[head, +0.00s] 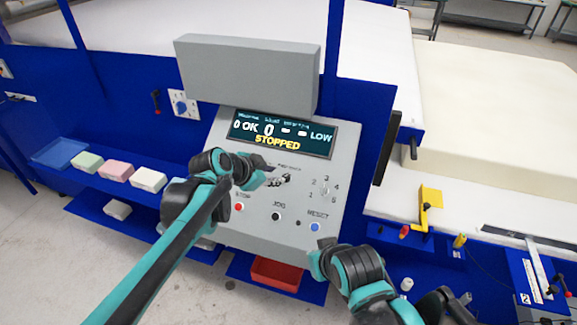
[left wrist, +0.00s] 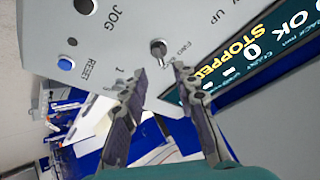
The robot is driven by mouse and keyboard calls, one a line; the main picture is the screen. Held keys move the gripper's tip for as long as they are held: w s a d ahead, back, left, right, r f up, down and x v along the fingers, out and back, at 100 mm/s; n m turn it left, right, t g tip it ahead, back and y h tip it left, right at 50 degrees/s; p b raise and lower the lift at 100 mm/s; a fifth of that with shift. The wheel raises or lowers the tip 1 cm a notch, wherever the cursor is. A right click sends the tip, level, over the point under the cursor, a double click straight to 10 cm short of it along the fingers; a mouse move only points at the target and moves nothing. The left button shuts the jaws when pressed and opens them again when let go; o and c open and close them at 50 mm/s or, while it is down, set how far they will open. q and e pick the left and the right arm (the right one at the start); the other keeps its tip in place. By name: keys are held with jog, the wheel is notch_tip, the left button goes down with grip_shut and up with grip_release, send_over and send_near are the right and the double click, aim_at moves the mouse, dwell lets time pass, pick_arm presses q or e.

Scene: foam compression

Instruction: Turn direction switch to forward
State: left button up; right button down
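The grey control panel (head: 250,225) carries a screen (head: 279,133) that reads STOPPED. In the left wrist view a small dark knob (left wrist: 157,48) stands on the panel beside letters that look like FWD, so it appears to be the direction switch.
A red button (head: 239,207), a black JOG button (head: 276,216) and a blue RESET button (head: 315,227) sit low on the panel. A numbered dial (head: 324,190) is to the right. Foam blocks (head: 117,170) lie on a blue shelf at left. A grey box (head: 247,74) overhangs the screen.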

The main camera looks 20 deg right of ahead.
aim_at(285, 176)
pick_arm(q)
jog(key=b+x, duration=0.1)
jog(key=x, duration=0.6)
grip_shut()
